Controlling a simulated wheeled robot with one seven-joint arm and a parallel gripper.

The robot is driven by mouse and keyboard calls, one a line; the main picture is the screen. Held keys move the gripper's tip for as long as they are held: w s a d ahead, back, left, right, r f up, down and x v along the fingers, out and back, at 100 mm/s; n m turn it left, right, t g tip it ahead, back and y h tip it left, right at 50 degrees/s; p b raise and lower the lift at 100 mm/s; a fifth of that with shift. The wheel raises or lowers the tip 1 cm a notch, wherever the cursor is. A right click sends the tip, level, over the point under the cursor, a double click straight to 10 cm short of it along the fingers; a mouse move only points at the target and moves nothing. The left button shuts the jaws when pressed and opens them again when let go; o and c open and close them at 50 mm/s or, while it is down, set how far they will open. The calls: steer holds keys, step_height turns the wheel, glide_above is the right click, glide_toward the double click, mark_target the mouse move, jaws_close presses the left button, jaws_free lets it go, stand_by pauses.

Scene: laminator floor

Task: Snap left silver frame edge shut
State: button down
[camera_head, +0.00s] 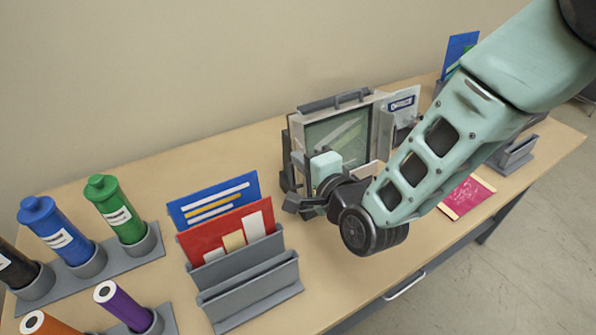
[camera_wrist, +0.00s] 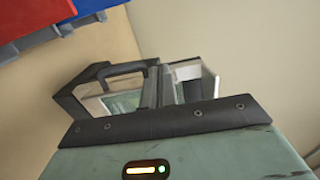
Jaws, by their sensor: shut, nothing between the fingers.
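The silver frame (camera_head: 347,113) stands upright in a dark grey holder on the table, with a greenish panel (camera_head: 338,135) inside it. Its left edge (camera_head: 297,133) is partly hidden by my gripper, so I cannot tell how far open it is. A silver strip (camera_head: 386,132) stands out at its right side. My gripper (camera_head: 303,206) is shut and empty, low in front of the frame's left side; I cannot tell whether it touches it. In the wrist view, the frame (camera_wrist: 125,85) shows beyond my teal wrist housing, and the fingertips are out of sight.
A grey rack (camera_head: 250,285) with blue and red sheets stands left of my gripper. Capped tubes (camera_head: 120,210) stand in holders farther left. A white card (camera_head: 403,103) is behind the frame, and a pink sheet (camera_head: 466,196) lies to the right.

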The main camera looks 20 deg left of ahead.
steer(key=shift+w+d, duration=0.1)
steer(key=shift+w, duration=0.05)
steer(key=s+d+r+b, duration=0.1)
steer(key=s+d+b, duration=0.1)
steer(key=d, duration=0.6)
steer(key=shift+r, duration=0.2)
stand_by(1.3)
stand_by(0.6)
